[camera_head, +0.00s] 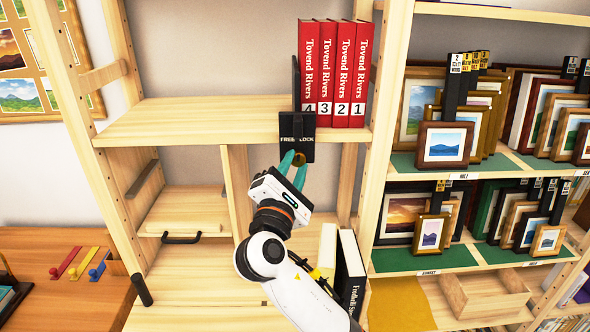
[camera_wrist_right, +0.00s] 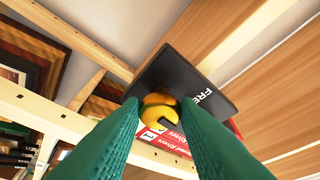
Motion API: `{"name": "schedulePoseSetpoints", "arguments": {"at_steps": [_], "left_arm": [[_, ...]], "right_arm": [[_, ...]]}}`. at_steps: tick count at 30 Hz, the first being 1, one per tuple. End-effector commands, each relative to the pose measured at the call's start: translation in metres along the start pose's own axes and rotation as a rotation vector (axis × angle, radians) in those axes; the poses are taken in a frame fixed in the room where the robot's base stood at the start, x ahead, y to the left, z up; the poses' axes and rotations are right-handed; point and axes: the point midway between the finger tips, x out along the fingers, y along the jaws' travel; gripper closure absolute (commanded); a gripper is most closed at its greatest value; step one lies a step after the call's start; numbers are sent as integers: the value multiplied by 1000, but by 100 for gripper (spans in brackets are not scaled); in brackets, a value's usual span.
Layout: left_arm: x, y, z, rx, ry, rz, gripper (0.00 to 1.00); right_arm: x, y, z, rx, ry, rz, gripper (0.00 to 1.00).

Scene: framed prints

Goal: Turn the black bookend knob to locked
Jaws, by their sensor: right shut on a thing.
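The black bookend (camera_head: 297,122) stands at the left end of the red books on the upper shelf. Its front plate hangs over the shelf edge and reads FREE on the left and LOCK on the right. In the right wrist view the plate (camera_wrist_right: 228,88) is tilted and shows part of the word FREE. The yellow knob (camera_wrist_right: 158,101) is on its lower part. My right gripper (camera_head: 296,160) has its green fingers shut on the knob, one on each side. My left gripper is out of view.
Red books (camera_head: 338,70) numbered 4, 3, 2, 1 stand right of the bookend. The upper shelf (camera_head: 190,120) is bare to its left. A rack (camera_head: 480,165) of framed prints stands at right. A desk (camera_head: 60,270) with coloured hooks is at lower left.

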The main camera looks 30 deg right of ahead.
Motion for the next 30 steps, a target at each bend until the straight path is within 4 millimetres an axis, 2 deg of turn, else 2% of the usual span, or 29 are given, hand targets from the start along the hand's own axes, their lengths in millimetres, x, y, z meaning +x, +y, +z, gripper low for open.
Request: {"name": "schedulePoseSetpoints", "arguments": {"at_steps": [15,30], "left_arm": [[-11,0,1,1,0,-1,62],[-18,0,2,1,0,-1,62]], "right_arm": [[0,-6,-1,433,-2,183,94],[1,-7,-2,643,-2,269,94]]}}
